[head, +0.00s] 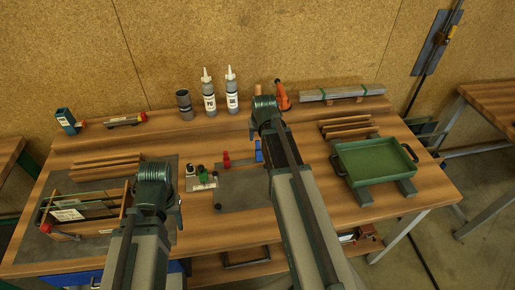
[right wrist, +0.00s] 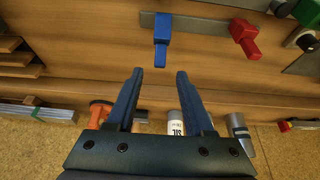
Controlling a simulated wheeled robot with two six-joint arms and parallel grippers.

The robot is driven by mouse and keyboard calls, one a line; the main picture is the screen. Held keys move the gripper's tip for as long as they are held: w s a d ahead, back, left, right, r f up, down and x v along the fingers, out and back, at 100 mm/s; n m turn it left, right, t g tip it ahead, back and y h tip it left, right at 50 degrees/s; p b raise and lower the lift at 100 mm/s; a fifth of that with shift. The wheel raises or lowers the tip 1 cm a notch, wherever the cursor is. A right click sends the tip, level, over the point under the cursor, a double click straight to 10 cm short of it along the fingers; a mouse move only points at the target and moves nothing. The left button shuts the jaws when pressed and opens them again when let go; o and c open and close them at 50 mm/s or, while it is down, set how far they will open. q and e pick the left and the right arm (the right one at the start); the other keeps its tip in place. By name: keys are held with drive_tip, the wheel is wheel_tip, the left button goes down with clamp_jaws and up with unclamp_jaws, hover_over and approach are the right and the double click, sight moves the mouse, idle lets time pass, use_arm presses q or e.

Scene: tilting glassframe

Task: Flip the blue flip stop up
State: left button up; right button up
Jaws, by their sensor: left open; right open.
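The blue flip stop (right wrist: 162,38) sits on a grey rail (right wrist: 205,24) in the right wrist view, with its narrower arm pointing toward my right gripper. In the head view only part of the blue stop (head: 259,151) shows beside my right arm. My right gripper (right wrist: 160,72) is open and empty. Its fingertips are just short of the blue arm and roughly in line with it, not touching it. In the head view my right arm hides its fingers. My left gripper (head: 157,182) is over the left side of the bench, its fingers mostly hidden.
A red flip stop (right wrist: 245,38) sits on the same rail. Two white-capped bottles (head: 209,92) and a dark cup (head: 184,104) stand at the back. A green tray (head: 375,160) is at right, a wooden frame (head: 85,210) at left. Wood strips (head: 346,127) lie behind the tray.

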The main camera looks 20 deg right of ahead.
sight(258, 141)
use_arm(q)
wheel_tip(258, 141, down, 6)
drive_tip(key=b, duration=0.5)
use_arm(e)
drive_tip(key=x, duration=0.6)
drive_tip(key=shift+w+f, duration=0.1)
drive_tip(key=shift+f, duration=0.2)
drive_tip(key=shift+r, duration=0.1)
clamp_jaws()
